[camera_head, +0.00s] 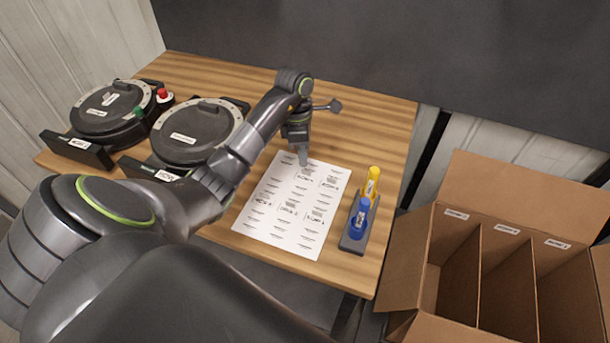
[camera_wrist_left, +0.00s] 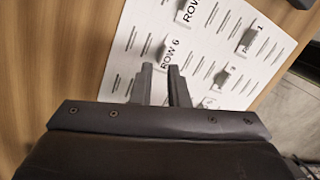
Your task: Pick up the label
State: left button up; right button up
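A white label sheet (camera_head: 292,212) lies on the wooden table, printed with rows of small text and several larger "ROW" labels. My left gripper (camera_head: 303,160) points down over the sheet's far edge. In the left wrist view, my left gripper (camera_wrist_left: 160,68) has its two fingers slightly apart, with a narrow gap between the tips. A label reading "ROW 6" (camera_wrist_left: 172,50) lies just beyond the fingertips. Other labels show nearby, one reading "ROW" (camera_wrist_left: 189,10). Whether the fingers touch the sheet cannot be told. My right gripper is not in view.
A dark holder (camera_head: 352,244) with a yellow marker (camera_head: 372,182) and a blue one (camera_head: 360,216) stands right of the sheet. Two round black seed meters (camera_head: 108,110) (camera_head: 196,132) sit at the left. An open cardboard box (camera_head: 480,188) with labelled compartments stands beyond the table's right edge.

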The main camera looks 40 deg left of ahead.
aim_at(304, 174)
pick_arm(q)
jog(key=f, duration=0.4)
jog(key=shift+s+d, duration=0.15)
jog(key=shift+d, duration=0.15)
grip_shut()
